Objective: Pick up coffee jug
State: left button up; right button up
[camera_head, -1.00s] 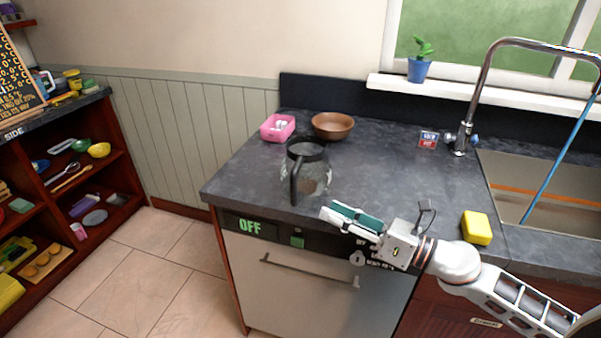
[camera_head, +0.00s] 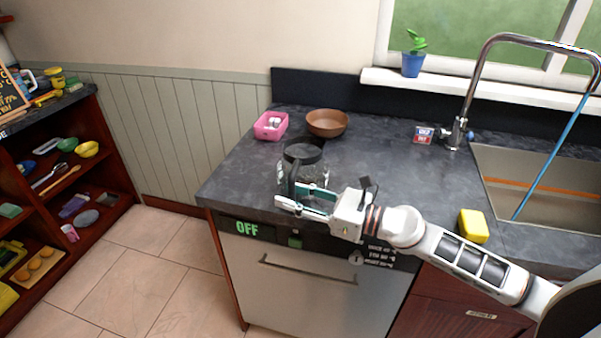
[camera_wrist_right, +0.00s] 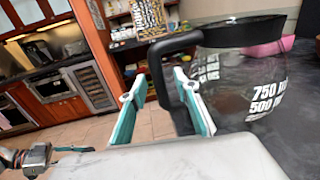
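The coffee jug (camera_head: 312,172) stands upright on the dark counter near its front left edge. It is clear glass with a black rim and black handle. The right wrist view shows its glass body (camera_wrist_right: 245,80) with white volume markings and its handle (camera_wrist_right: 165,62). My right gripper (camera_head: 304,196) is at the jug's front side. In the wrist view its teal-padded fingers (camera_wrist_right: 158,105) are apart, with the handle between them, nearer the right finger. Contact is unclear. What looks like part of my left gripper (camera_wrist_right: 48,155) shows at the lower left of the wrist view; its opening is unclear.
A pink container (camera_head: 270,126) and a brown bowl (camera_head: 327,123) stand behind the jug. The counter (camera_head: 390,165) between jug and sink is mostly clear.

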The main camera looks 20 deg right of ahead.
jog(key=shift+a, duration=0.1)
jog(key=shift+c, duration=0.3)
grip_shut()
jog(key=shift+r, duration=0.1)
